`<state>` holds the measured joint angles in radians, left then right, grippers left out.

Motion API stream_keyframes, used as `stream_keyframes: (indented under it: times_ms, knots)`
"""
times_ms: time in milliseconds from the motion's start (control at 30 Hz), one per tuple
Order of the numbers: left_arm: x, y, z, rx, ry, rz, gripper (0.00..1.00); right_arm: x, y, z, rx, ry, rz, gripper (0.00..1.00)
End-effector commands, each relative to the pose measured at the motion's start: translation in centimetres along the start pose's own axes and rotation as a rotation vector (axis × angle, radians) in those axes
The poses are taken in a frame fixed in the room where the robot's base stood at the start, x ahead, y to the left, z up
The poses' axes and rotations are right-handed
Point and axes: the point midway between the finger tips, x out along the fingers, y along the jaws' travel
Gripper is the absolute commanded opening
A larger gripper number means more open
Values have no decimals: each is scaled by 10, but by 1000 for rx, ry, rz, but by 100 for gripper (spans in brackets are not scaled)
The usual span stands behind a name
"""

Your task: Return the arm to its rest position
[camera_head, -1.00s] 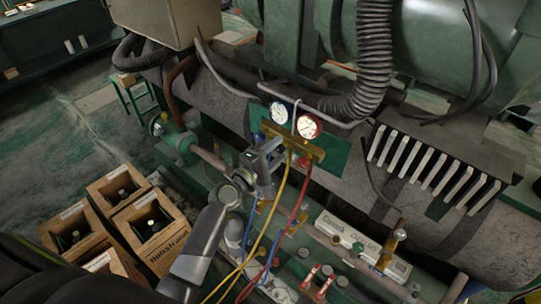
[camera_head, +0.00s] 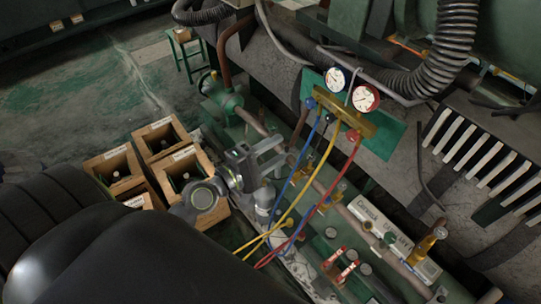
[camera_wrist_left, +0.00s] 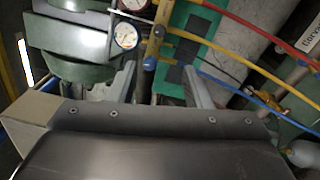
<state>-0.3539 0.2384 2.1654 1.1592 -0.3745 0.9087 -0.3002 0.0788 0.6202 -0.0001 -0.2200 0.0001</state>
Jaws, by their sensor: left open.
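My left gripper (camera_head: 282,153) is open and empty in the head view, with its fingers pointing right. It is left of and below the gauge manifold and apart from it. The brass manifold (camera_head: 343,113) carries two round white gauges, one blue-rimmed (camera_head: 337,79) and one red-rimmed (camera_head: 366,97), on a green plate. In the left wrist view the two fingers (camera_wrist_left: 158,78) are spread, with a gauge (camera_wrist_left: 125,36) and the manifold beyond them. My left arm fills the lower left of the head view. My right gripper is not in view.
Blue, yellow (camera_head: 318,178) and red (camera_head: 325,189) hoses hang from the manifold close to the gripper. Wooden crates (camera_head: 113,166) with bottles stand at the left, partly behind my arm. Pipes and a green valve (camera_head: 222,97) lie nearby. Open floor (camera_head: 70,100) is at the upper left.

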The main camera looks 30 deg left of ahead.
Motion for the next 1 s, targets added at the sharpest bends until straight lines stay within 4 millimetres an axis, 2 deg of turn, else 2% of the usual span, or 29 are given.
stream_keyframes:
  times_ms: [167,633,733,767,867,967,1000]
  knots:
    - [-7,0,0,0,0,0,45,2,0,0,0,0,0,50]
    - [-7,0,0,-1,0,0,45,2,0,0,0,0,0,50]
    - [-6,-8,-5,13,13,-16,45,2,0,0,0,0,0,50]
    - [-6,-14,-8,24,22,-27,45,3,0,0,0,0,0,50]
    - [-5,-50,-29,91,74,-102,45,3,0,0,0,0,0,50]
    - [-10,-107,-57,202,137,-227,45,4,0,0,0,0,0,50]
    - [-15,-132,-68,253,159,-286,45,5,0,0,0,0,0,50]
